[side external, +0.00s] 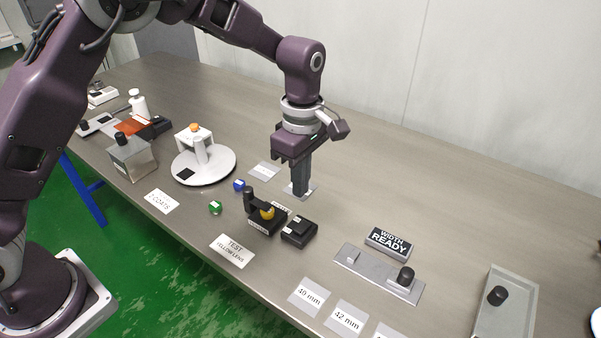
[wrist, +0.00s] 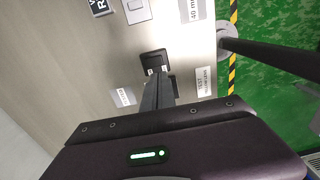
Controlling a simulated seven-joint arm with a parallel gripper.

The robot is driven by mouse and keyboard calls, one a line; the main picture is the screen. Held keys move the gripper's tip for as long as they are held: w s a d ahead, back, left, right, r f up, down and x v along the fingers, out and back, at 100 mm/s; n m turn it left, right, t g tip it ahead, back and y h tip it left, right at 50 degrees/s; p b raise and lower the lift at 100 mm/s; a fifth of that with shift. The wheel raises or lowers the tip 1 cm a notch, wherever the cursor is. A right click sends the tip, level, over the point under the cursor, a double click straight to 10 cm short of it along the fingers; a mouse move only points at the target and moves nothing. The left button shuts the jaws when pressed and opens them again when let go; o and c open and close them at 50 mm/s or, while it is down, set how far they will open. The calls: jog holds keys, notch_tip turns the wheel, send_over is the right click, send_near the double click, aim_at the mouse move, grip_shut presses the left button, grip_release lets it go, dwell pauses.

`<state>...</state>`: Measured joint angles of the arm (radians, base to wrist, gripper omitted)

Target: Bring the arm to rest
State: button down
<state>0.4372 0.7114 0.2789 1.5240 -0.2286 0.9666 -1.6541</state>
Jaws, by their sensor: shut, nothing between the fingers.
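My gripper (side external: 300,192) points straight down over the middle of the table (side external: 400,172) in the side external view. Its fingers are shut together with nothing between them. The fingertips are close to a small grey plate on the table; I cannot tell whether they touch it. In the wrist view my shut fingers (wrist: 158,92) reach toward a black block. The arm bends down from the upper left and is not folded back.
A black device with a yellow ball (side external: 267,212) and a black box (side external: 299,231) stand just in front of my gripper. A white round turntable (side external: 204,166) is to the left. A WIDTH READY sign (side external: 388,243) and a knobbed plate are to the right. The table behind is clear.

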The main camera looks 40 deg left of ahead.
notch_tip(320, 180, up, 2)
jog(key=shift+r, duration=0.25)
